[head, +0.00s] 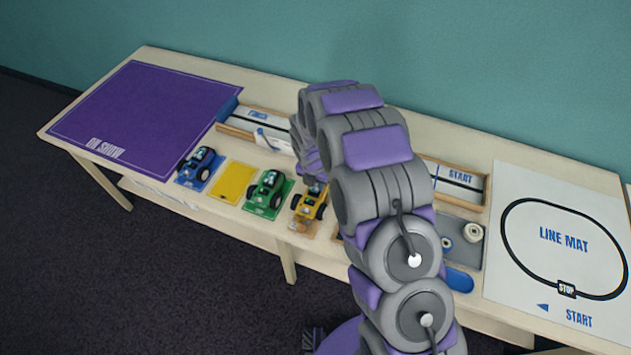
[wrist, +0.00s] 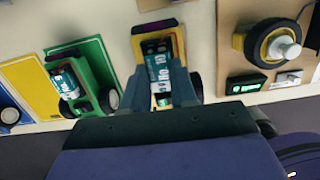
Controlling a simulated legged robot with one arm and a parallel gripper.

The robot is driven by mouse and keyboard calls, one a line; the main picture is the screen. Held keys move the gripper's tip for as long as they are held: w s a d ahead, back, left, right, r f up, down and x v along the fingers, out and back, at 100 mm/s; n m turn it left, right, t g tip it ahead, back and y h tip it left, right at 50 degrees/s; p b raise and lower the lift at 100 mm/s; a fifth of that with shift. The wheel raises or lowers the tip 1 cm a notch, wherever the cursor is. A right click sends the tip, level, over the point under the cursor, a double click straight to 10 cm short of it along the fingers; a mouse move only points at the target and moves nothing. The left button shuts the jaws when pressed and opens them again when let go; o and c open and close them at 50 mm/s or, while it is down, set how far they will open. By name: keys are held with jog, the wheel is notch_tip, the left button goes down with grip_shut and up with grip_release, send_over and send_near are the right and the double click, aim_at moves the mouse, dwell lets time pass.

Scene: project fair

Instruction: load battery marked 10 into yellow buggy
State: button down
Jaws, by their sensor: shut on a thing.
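The yellow buggy (head: 310,203) stands on the table in the head view, right of the green buggy, partly hidden by my arm. The battery marked 10 (wrist: 160,65) is dark and teal with white lettering. My gripper (wrist: 170,88) is shut on it, over the yellow buggy's bed. I cannot tell whether the battery touches the bed. The jaws hide its near end. In the head view my arm hides the jaws and battery.
The green buggy (head: 267,190) carries a teal battery (wrist: 68,84) close on the left. A blue buggy (head: 200,164), an empty yellow mat (head: 234,182) and the purple show mat (head: 140,115) lie further left.

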jog(key=shift+f+p, duration=0.3)
jog(key=shift+p, duration=0.15)
dwell(0.5)
jog(key=shift+f+p, duration=0.35)
jog(key=shift+p, duration=1.25)
dwell(1.3)
jog(key=c, duration=0.8)
grip_release()
jog(key=shift+o, duration=0.2)
jog(key=o, duration=0.3)
jog(key=shift+o, duration=0.2)
jog(key=shift+r, duration=0.1)
jog(key=shift+r+p, duration=2.25)
jog(key=shift+r, duration=0.7)
